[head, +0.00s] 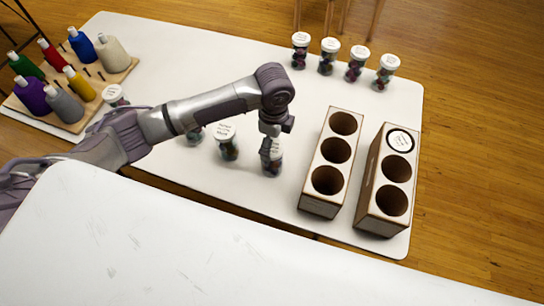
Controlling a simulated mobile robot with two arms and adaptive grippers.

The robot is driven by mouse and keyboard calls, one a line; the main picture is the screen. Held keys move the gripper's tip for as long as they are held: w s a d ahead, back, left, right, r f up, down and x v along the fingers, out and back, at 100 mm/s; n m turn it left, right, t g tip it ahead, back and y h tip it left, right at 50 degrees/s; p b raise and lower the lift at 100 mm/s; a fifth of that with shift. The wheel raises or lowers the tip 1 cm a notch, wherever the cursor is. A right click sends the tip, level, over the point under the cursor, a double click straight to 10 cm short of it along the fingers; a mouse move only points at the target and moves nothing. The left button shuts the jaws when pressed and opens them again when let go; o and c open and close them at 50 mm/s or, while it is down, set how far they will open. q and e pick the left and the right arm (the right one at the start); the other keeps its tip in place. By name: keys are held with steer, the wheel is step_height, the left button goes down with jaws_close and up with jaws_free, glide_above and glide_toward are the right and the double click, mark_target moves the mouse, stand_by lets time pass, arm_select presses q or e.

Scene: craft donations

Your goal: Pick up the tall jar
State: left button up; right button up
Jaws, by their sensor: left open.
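My left gripper (268,146) points down, open, at the top of a jar (272,166) with dark, colourful contents. The gripper hides part of this jar's lid, and I cannot tell whether the fingers touch it. Just left of it stands a white-lidded jar (229,150), clear of the gripper. Another jar (194,138) is partly hidden behind my left arm, and one more jar (115,96) stands farther left. From this angle I cannot tell for sure which jar is the tall one. My right gripper is not in view.
Two wooden holders with round holes stand at right: the left holder (321,200) is empty, and the right holder (376,213) has a white lid in its far hole. Several jars (328,63) line the back edge. A thread-spool board (70,122) is at left. A white surface (200,250) fills the foreground.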

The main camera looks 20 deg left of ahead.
arm_select(q)
steer(key=f, duration=0.2)
steer(key=f+p, duration=0.1)
steer(key=s+f, duration=0.1)
steer(key=f, duration=0.1)
steer(key=shift+f, duration=0.3)
steer(key=shift+w+f, duration=0.1)
steer(key=shift+f, duration=0.3)
steer(key=shift+c, duration=0.2)
steer(key=c, duration=1.1)
